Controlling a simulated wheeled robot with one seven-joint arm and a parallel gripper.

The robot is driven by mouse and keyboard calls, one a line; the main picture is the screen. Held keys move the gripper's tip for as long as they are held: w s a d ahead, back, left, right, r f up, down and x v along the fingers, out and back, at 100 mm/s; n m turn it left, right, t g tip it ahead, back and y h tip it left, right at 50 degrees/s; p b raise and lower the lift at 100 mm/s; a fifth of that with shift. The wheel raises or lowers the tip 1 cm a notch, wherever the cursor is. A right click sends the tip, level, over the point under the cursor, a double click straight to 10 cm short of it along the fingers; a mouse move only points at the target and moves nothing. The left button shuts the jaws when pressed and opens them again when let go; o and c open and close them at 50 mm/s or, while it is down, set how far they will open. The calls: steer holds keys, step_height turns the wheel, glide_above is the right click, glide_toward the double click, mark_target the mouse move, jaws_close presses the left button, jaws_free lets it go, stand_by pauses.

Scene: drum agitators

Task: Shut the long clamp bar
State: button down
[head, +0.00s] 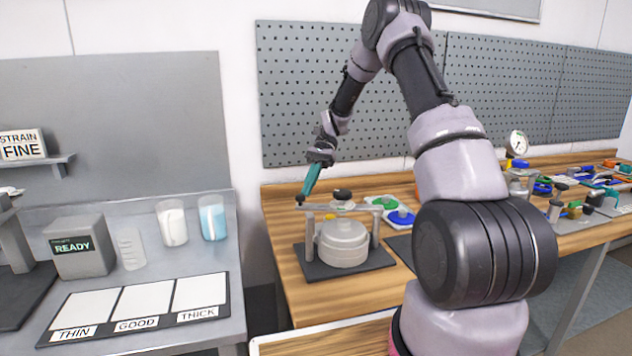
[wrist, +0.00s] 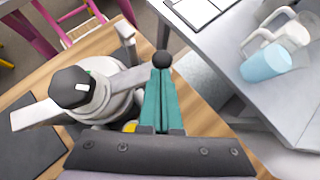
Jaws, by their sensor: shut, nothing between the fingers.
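The long clamp bar (head: 350,207) is a pale grey bar across the top of a lidded round drum (head: 342,243), with a dark knob (head: 342,195) at its middle. In the wrist view the bar (wrist: 128,79) runs from the left to a black ball (wrist: 162,60) at its end. An upright post (wrist: 126,42) stands beside that end; the bar looks a little to one side of its top. My gripper (head: 303,194) has teal fingers, shut and empty. Its tips (wrist: 161,72) are at the ball, seemingly touching it; exact contact is hidden.
The drum stands on a dark base plate (head: 318,271) on the wooden bench. Green and blue lids (head: 401,218) lie behind it to the right. A grey side table with cups (head: 212,217) and a READY box (head: 78,247) is at left, across a gap.

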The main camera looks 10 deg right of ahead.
steer(key=s+n, duration=0.1)
steer(key=s+a+n+g+h, duration=0.1)
steer(key=s, duration=0.2)
steer(key=shift+s+a+n+h, duration=0.2)
steer(key=shift+a+n+h, duration=0.15)
steer(key=shift+n+h, duration=0.05)
steer(key=shift+s+a+n+g+h, duration=0.2)
steer(key=shift+s+n+g+h, duration=0.3)
steer(key=shift+s, duration=0.5)
steer(key=shift+s, duration=0.1)
